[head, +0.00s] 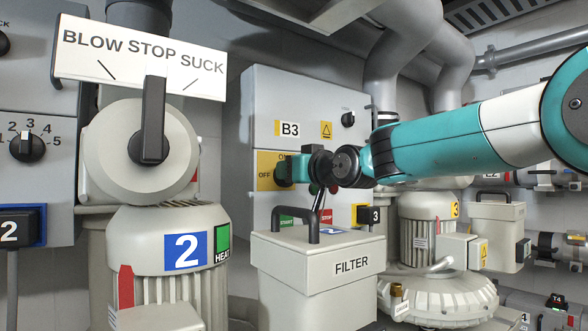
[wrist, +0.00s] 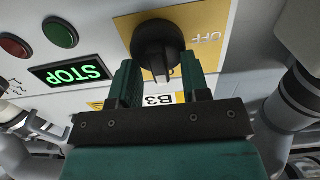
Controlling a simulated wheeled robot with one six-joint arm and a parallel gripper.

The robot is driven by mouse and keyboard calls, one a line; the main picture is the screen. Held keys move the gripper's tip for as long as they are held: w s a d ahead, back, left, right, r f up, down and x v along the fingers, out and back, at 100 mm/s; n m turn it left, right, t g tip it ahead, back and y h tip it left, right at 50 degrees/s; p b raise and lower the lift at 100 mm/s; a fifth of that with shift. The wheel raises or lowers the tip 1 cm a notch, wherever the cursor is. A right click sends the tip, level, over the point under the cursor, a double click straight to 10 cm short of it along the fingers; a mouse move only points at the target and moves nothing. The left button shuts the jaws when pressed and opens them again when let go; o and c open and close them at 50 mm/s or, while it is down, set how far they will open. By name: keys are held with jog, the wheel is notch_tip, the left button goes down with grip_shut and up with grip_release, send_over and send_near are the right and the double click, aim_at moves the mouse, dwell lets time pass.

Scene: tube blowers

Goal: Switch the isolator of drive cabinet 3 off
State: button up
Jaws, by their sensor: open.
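The grey cabinet (head: 262,90) in the head view carries a B3 label (head: 290,129), which also shows upside down in the wrist view (wrist: 160,98). Its isolator has a yellow plate (head: 263,184) marked OFF at the left and ON at the top. In the wrist view its black knob (wrist: 158,36) stands before the plate (wrist: 207,25), its grip running up and down the picture, in line with the ON side rather than OFF. My gripper (wrist: 157,66) is open, its fingers either side of the knob; contact cannot be told. In the head view my gripper (head: 300,168) hides most of the knob.
A FILTER box (head: 345,266) with a black handle stands in front of the cabinet, below my arm. Blower 2 (head: 150,230) with its BLOW STOP SUCK lever (head: 153,120) is at the left. A lit STOP display (wrist: 73,73) and red (wrist: 14,47) and green (wrist: 60,32) buttons lie beside the isolator.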

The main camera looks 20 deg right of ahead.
grip_shut()
jog(key=shift+f+n+b, duration=0.15)
jog(key=shift+n+b, duration=0.25)
jog(key=shift+b, duration=0.3)
jog(key=n+b, duration=0.4)
jog(key=n, duration=0.1)
jog(key=n+b, duration=0.5)
jog(key=n, duration=0.1)
jog(key=a+n+b, duration=0.1)
jog(key=n+b, duration=0.3)
jog(key=n, duration=0.2)
jog(key=shift+s+f+b, duration=0.15)
jog(key=shift+f+b, duration=0.15)
jog(key=shift+f, duration=0.1)
